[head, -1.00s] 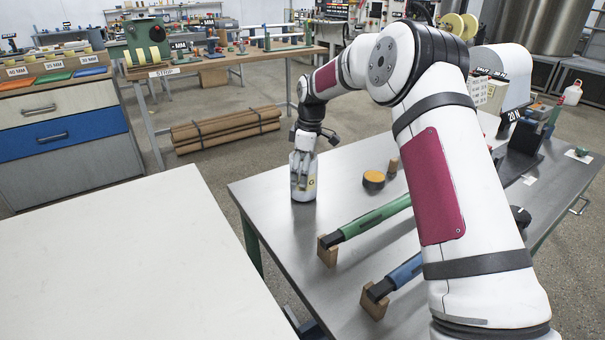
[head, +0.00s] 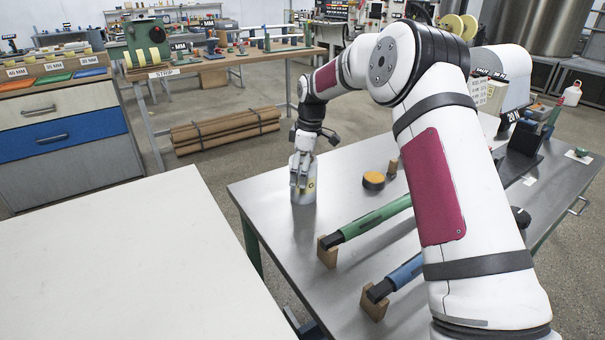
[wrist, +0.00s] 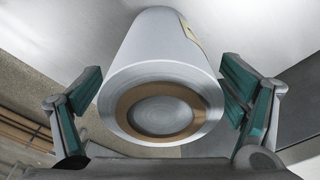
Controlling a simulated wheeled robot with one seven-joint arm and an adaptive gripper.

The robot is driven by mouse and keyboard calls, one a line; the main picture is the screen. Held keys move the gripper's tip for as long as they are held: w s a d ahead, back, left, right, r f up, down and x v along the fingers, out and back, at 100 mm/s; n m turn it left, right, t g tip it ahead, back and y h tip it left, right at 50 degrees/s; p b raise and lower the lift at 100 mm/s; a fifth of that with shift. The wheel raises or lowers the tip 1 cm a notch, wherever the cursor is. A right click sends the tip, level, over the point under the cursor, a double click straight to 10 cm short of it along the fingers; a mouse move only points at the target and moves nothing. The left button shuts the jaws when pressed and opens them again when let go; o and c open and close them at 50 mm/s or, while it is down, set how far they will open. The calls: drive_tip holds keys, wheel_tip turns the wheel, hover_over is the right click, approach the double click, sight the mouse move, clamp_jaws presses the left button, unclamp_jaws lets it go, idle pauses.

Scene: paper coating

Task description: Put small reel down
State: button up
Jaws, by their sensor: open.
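The small reel (head: 303,194), a white cylinder with a yellow label, stands upright on the grey metal table (head: 262,204) near its far left corner. In the wrist view, the reel (wrist: 160,58) shows its round end, with a brown core ring around a grey centre. My gripper (head: 302,172) is over the top of the reel and points down. It is open, with one green-padded finger on each side of the reel in the wrist view. A narrow gap shows beside the reel at the left finger; contact at the right finger is hard to tell.
A green roller (head: 372,220) and a blue roller (head: 405,272) lie on wooden blocks nearer me. A small round orange-topped piece (head: 373,180) stands right of the reel. A white table surface (head: 130,260) is at front left. My arm hides part of the metal table.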

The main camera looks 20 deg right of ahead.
drive_tip(key=r, duration=0.7)
drive_tip(key=d+r+p, duration=0.1)
drive_tip(key=r, duration=0.3)
drive_tip(key=shift+s+d, duration=0.1)
drive_tip(key=shift+s, duration=0.2)
drive_tip(key=shift+s+r, duration=0.15)
drive_tip(key=shift+r, duration=0.1)
drive_tip(key=s+a+r+m+h, duration=0.15)
drive_tip(key=s+r, duration=0.25)
drive_tip(key=s, duration=0.4)
drive_tip(key=s+r+m, duration=0.2)
drive_tip(key=s+r, duration=0.3)
drive_tip(key=s, duration=0.4)
drive_tip(key=s+r+m, duration=0.2)
drive_tip(key=s+r, duration=0.2)
drive_tip(key=s, duration=0.4)
drive_tip(key=s+f+m, duration=0.3)
drive_tip(key=s, duration=1)
drive_tip(key=s+f+m+t, duration=0.1)
drive_tip(key=s+f+m, duration=0.3)
drive_tip(key=s, duration=0.9)
drive_tip(key=shift+s+d+f, duration=0.2)
drive_tip(key=shift+s+f, duration=0.1)
drive_tip(key=shift+s, duration=0.05)
wheel_tip(320, 180, up, 15)
drive_tip(key=t+p, duration=0.2)
drive_tip(key=p, duration=1.1)
drive_tip(key=shift+d+t, duration=0.15)
drive_tip(key=shift+t, duration=0.15)
